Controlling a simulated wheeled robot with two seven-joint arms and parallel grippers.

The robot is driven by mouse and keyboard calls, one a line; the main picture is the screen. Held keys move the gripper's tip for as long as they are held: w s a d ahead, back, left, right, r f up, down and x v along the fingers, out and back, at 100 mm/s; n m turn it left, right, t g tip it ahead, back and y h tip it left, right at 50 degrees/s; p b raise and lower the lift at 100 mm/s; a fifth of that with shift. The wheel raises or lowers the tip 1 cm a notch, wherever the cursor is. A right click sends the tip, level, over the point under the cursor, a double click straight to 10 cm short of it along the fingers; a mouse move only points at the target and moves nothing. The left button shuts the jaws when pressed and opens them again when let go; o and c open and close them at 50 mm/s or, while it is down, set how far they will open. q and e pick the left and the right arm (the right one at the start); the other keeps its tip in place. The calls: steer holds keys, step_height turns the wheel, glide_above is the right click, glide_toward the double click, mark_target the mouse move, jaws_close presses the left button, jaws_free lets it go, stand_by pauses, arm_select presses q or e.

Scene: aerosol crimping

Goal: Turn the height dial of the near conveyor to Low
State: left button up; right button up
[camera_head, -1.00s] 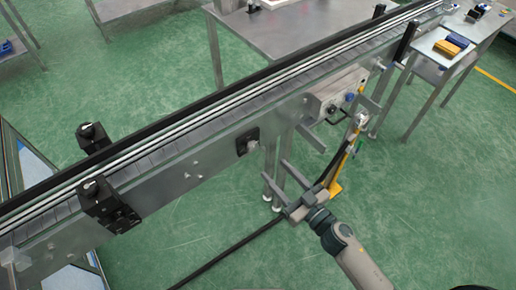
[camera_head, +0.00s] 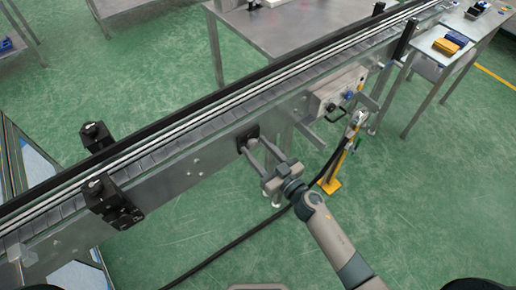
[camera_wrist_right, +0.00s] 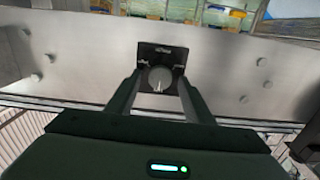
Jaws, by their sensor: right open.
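The near conveyor (camera_head: 178,172) runs diagonally across the head view, with a metal side panel. Its height dial (camera_wrist_right: 160,78) is a round grey knob with a pale pointer line on a black square plate, seen between my right gripper's fingers in the right wrist view. In the head view the dial's black plate (camera_head: 247,137) is partly covered by the fingers. My right gripper (camera_head: 262,148) is open, its two fingers pointing at the panel on either side of the knob. I cannot tell whether they touch it. The dial's lettering is too small to read. My left gripper is not in view.
A control box (camera_head: 338,92) with knobs hangs under the conveyor to the right. A yellow stand (camera_head: 331,184) and a black cable (camera_head: 238,240) are near my right arm. Black brackets (camera_head: 112,201) sit on the conveyor at left.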

steer(key=c, duration=1.1)
steer(key=shift+o, duration=0.2)
